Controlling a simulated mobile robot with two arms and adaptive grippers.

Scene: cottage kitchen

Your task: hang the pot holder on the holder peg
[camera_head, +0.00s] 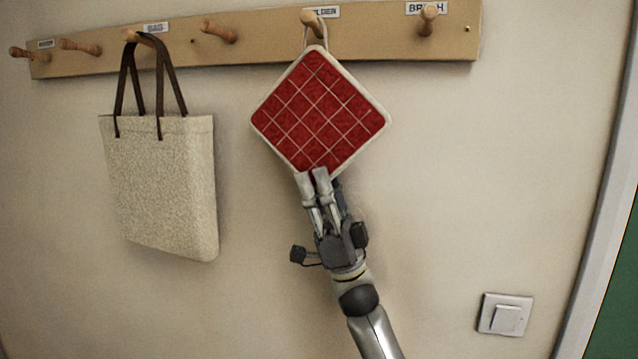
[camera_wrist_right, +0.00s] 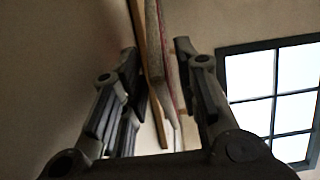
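The red quilted pot holder (camera_head: 318,108) with a pale border hangs as a diamond against the wall below the peg board. Its pale loop (camera_head: 326,38) appears to be around the holder peg (camera_head: 312,20), beside a partly covered label. My right gripper (camera_head: 312,176) is at the pot holder's bottom corner. In the right wrist view, the fingers (camera_wrist_right: 157,62) stand apart, with the pot holder (camera_wrist_right: 154,40) edge-on between them and gaps showing, so the gripper is open. My left gripper is not in view.
The wooden peg board (camera_head: 260,50) runs along the wall. A cream bag (camera_head: 160,185) with dark straps hangs on a peg to the left. The brush peg (camera_head: 428,18) at right is bare. A light switch (camera_head: 505,314) is low right. The wall between is clear.

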